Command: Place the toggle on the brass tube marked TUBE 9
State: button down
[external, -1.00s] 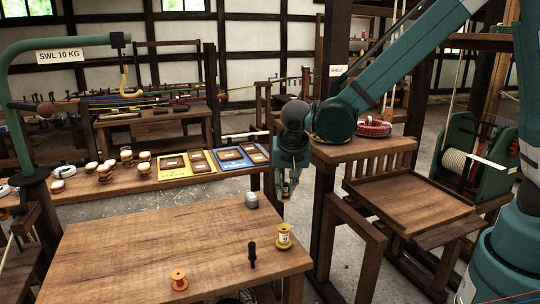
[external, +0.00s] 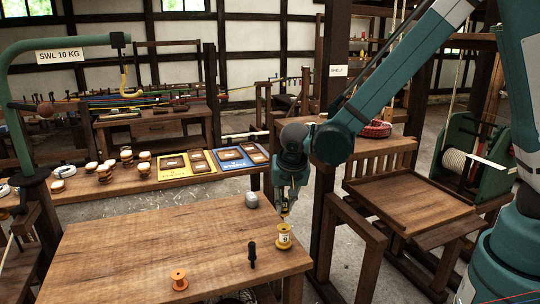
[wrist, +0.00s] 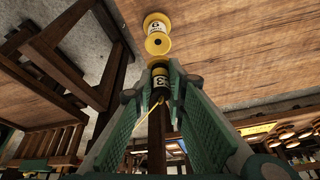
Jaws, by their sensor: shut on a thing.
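My gripper (external: 286,208) is shut on a small dark cylinder (wrist: 160,84) with a yellow end, a pale numbered label and a thin yellow cord; I take it to be the toggle. Its digit is hard to read. In the external view my gripper hangs just above a yellow spool (external: 284,238) near the table's right edge. The spool also shows ahead of the fingertips in the wrist view (wrist: 157,38), with a label digit that may be 6 or 9. I cannot make out a brass tube marked TUBE 9.
On the wooden table (external: 140,250) are an orange spool (external: 179,280), a black-handled tool (external: 252,254) and a grey lump (external: 251,200). A post (external: 325,220) and a wooden frame stand close to the right. The table's left half is clear.

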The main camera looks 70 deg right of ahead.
aim_at(285, 209)
dwell(0.3)
jog(key=shift+f, duration=2.05)
jog(key=shift+f+b, duration=0.1)
jog(key=shift+b, duration=0.2)
jog(key=c, duration=2.3)
grip_release()
jog(key=shift+p+v, duration=0.65)
jog(key=shift+v, duration=5.45)
